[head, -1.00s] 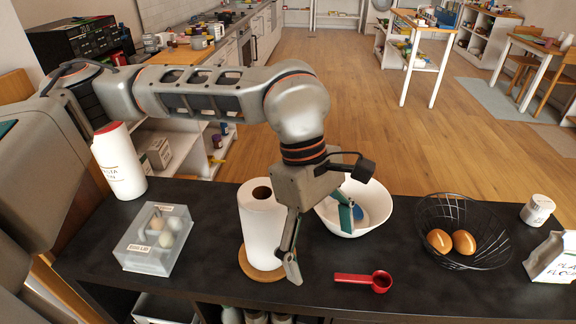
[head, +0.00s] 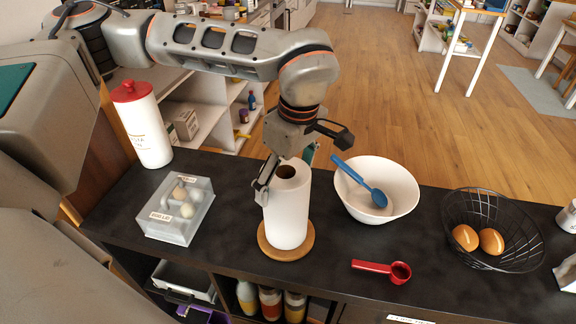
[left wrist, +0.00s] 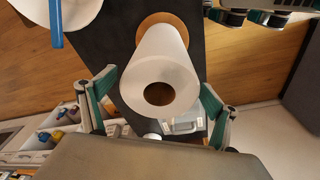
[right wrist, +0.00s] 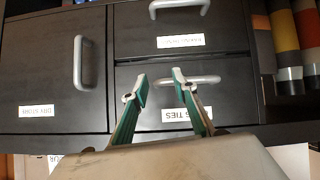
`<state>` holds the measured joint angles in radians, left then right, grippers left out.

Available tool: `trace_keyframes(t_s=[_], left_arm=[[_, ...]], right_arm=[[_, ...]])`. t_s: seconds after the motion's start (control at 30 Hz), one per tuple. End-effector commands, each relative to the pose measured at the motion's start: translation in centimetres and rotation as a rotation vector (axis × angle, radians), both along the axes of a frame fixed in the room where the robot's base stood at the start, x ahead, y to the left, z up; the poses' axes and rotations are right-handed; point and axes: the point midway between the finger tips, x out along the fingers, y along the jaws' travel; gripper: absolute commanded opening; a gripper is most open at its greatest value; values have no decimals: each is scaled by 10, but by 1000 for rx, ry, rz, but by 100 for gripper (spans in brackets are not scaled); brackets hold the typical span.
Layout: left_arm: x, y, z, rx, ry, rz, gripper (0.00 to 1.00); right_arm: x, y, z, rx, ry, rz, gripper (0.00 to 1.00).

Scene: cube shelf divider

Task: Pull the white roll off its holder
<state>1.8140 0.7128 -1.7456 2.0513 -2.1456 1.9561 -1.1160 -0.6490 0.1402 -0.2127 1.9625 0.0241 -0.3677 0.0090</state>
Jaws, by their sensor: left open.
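The white roll (head: 287,215) stands upright on its holder, whose round wooden base (head: 268,247) rests on the dark counter. My left gripper (head: 286,177) is open at the top of the roll, one finger at the roll's left side and the other partly hidden behind it. In the left wrist view the roll (left wrist: 160,62) lies between the two spread fingers (left wrist: 158,103), with a gap on each side. Its dark core hole faces the camera, and the base (left wrist: 162,18) shows beyond it. My right gripper (right wrist: 161,88) is open and empty in front of drawers.
A white bowl (head: 345,202) with a blue spoon (head: 357,178) stands right of the roll, and a red scoop (head: 372,266) lies in front. A clear egg box (head: 168,225) and a red-lidded canister (head: 147,130) stand left. A wire basket (head: 505,208) holds brown eggs.

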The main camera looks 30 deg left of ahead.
Motion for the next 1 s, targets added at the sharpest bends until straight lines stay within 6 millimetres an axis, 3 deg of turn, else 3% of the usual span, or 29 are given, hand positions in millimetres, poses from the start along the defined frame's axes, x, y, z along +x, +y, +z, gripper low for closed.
trace_keyframes(t_s=[0.4,0.57,0.6,1.0], left_arm=[[0,1,-8,-1,-2,-1,89],[0,1,-8,-1,-1,-1,47],[0,1,-8,-1,-1,-1,44],[0,1,-7,-1,-2,-1,44]], right_arm=[[0,0,-1,-1,2,0,28],[0,0,-1,-1,2,0,28],[0,0,-1,-1,2,0,28],[0,0,0,0,1,0,28]])
